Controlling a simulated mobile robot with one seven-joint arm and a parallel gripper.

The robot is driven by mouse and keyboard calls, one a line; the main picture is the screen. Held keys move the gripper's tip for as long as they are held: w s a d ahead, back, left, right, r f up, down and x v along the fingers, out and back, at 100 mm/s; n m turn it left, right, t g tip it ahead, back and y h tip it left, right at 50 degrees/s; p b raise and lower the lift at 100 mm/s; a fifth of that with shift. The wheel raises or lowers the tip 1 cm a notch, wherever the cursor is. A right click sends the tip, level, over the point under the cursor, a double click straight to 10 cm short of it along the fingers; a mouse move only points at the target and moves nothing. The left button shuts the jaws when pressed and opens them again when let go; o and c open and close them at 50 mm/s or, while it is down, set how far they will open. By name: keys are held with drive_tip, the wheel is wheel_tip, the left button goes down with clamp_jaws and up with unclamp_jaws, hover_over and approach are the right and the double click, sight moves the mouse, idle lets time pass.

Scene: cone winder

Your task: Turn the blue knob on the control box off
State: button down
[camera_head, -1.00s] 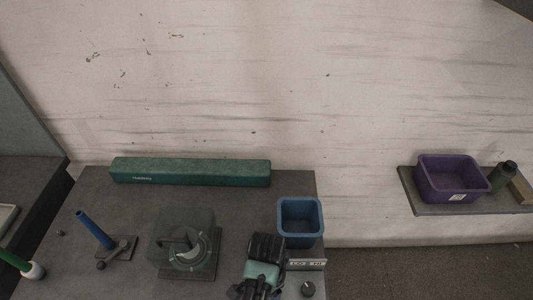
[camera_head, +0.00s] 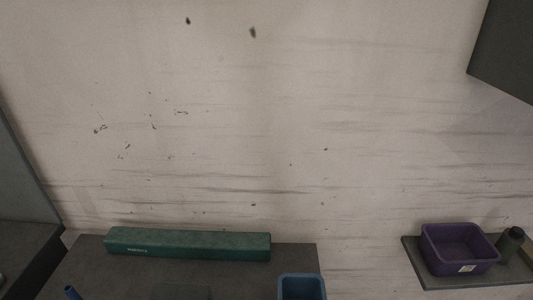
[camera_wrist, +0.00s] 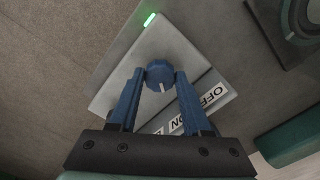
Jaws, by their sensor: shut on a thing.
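In the wrist view, the control box (camera_wrist: 118,88) is a pale, square-faced box with a lit green lamp (camera_wrist: 150,19) near its far corner. The round blue knob (camera_wrist: 160,70) is on its face, with a white pointer mark facing toward the wrist. A white label strip (camera_wrist: 197,109) reading OFF and ON lies to the right of the knob, partly hidden by a finger. My gripper (camera_wrist: 160,77) has its blue fingers on both sides of the knob, shut on it. The head view shows neither the box nor my gripper.
In the head view, a long green case (camera_head: 188,244) lies at the table's back, with a blue bin (camera_head: 302,287) at lower right. A purple bin (camera_head: 459,249) and a dark bottle (camera_head: 510,244) stand on a shelf at right. The wrist view shows a dark fixture (camera_wrist: 290,30) at upper right.

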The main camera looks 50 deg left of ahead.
drive_tip(key=n+p, duration=0.2)
drive_tip(key=n, duration=0.1)
drive_tip(key=shift+r+n, duration=0.15)
drive_tip(key=shift+n, duration=0.25)
drive_tip(key=n+p, duration=0.1)
drive_tip(key=n, duration=0.2)
drive_tip(key=shift+d+n+p, duration=0.1)
drive_tip(key=shift+n+p, duration=0.2)
drive_tip(key=n+p, duration=0.1)
drive_tip(key=n, duration=0.5)
drive_tip(key=shift+w+p, duration=0.1)
drive_tip(key=shift+p, duration=0.3)
drive_tip(key=shift+n, duration=0.3)
drive_tip(key=shift+c, duration=1.8)
unclamp_jaws()
wheel_tip(320, 180, up, 13)
drive_tip(key=b, duration=0.1)
